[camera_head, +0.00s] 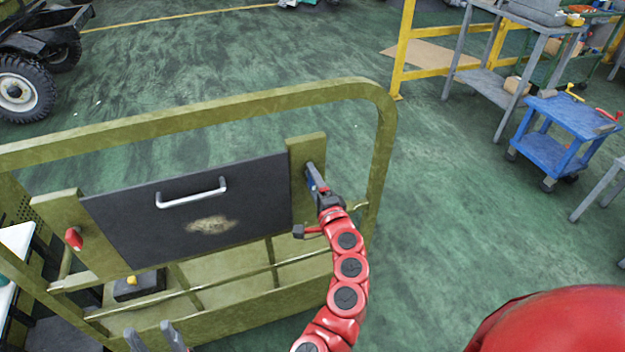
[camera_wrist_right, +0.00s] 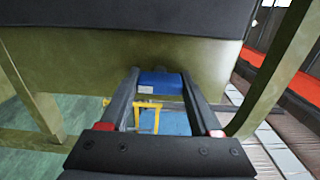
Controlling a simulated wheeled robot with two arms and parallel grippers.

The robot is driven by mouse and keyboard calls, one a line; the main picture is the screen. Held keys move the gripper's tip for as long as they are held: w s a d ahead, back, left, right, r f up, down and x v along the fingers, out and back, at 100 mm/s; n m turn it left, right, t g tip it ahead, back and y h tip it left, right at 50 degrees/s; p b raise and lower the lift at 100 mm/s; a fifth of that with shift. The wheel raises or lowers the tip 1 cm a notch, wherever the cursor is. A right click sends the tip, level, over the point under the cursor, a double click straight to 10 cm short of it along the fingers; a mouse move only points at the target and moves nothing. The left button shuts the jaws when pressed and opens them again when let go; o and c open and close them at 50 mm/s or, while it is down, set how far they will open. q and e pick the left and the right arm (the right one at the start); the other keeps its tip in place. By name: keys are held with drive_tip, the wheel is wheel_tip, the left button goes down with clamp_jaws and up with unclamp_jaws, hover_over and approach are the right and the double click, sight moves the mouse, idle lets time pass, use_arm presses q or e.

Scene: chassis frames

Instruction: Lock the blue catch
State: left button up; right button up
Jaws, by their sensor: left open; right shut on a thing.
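The blue catch (camera_head: 312,181) is on the olive upright at the right end of a dark panel (camera_head: 130,228). It is mostly hidden by my right gripper (camera_head: 318,186) in the head view. In the right wrist view the blue catch (camera_wrist_right: 160,83) shows between the two fingers of the right gripper (camera_wrist_right: 162,92), which is shut on it. The exact angle of the catch cannot be told. My left gripper (camera_head: 157,336) is open and empty at the bottom left of the head view, apart from the panel.
A red catch (camera_head: 73,238) is on the upright at the panel's left end. The panel has a metal handle (camera_head: 191,192). An olive tube frame (camera_head: 215,112) surrounds it. A blue cart (camera_head: 570,118) and a grey table (camera_head: 490,80) stand at right. The green floor between is clear.

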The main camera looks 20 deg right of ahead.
drive_tip(key=shift+f, duration=0.1)
drive_tip(key=o, duration=1.1)
drive_tip(key=s+p, duration=0.1)
drive_tip(key=s, duration=0.4)
drive_tip(key=s+p, duration=0.2)
drive_tip(key=s, duration=0.4)
drive_tip(key=s+p, duration=0.1)
drive_tip(key=s, duration=0.5)
drive_tip(key=shift+s+d+p, duration=0.2)
drive_tip(key=shift+d+p, duration=0.15)
drive_tip(key=shift+p, duration=0.05)
